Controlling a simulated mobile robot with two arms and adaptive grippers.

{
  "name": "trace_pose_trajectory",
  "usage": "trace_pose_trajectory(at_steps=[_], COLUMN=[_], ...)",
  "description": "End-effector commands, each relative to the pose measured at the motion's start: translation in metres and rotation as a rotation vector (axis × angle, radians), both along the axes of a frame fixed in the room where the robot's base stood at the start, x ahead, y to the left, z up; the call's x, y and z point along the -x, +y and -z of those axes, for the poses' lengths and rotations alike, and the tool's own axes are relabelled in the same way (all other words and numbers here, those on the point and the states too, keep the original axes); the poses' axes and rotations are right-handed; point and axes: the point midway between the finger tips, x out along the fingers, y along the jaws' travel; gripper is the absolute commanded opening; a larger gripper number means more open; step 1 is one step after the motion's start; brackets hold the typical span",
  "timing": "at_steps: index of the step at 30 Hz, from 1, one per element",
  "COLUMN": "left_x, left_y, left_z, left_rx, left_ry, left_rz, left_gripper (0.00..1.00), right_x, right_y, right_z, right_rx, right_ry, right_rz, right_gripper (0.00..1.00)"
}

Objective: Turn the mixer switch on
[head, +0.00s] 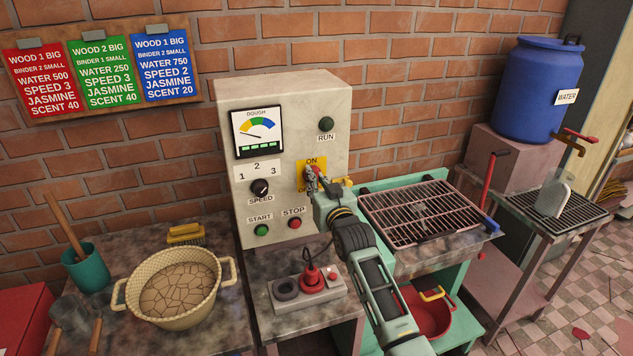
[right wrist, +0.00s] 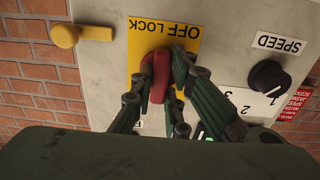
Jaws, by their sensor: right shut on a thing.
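The mixer (head: 290,110) is a cream box panel against the brick wall. Its switch is a red handle on a yellow plate (head: 305,167), with "ON" readable at the plate's top in the head view. My right gripper (head: 314,184) is at this plate and hides much of it. In the right wrist view, which is upside down, the fingers (right wrist: 166,85) are shut on the red switch handle (right wrist: 160,75). The words "OFF LOCK" show on the yellow plate (right wrist: 185,30). The handle looks roughly upright. My left gripper is not in view.
The panel also has a speed knob (head: 260,187), a green start button (head: 261,230), a red stop button (head: 294,223) and a dark run lamp (head: 326,124). A wire rack (head: 420,212) lies right of the mixer. A basin (head: 175,287) stands at left.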

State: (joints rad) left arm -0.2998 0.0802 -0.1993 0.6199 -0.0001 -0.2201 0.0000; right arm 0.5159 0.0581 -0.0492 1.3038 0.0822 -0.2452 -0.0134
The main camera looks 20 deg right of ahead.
Motion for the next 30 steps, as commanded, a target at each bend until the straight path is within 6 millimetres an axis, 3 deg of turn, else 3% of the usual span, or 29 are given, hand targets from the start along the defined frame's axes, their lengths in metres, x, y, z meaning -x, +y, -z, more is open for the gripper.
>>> trace_pose_trajectory(at_steps=[16,17,22,30], left_x=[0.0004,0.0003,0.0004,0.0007], left_y=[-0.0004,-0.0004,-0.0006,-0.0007], left_z=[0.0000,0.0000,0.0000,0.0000], left_rx=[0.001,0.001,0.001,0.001], left_ry=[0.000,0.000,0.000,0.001], left_rz=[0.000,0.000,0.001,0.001], left_gripper=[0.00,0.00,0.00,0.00], right_x=[0.0003,0.0003,0.0002,0.0001], right_y=[0.0004,0.0004,0.0003,0.0001], right_z=[0.0029,0.0030,0.0020,0.0008], right_rx=[-0.028,-0.028,-0.026,-0.024], right_ry=[0.007,0.007,0.005,0.003], right_rz=[0.000,0.000,0.000,0.000], right_gripper=[0.00,0.16,0.31,0.33])
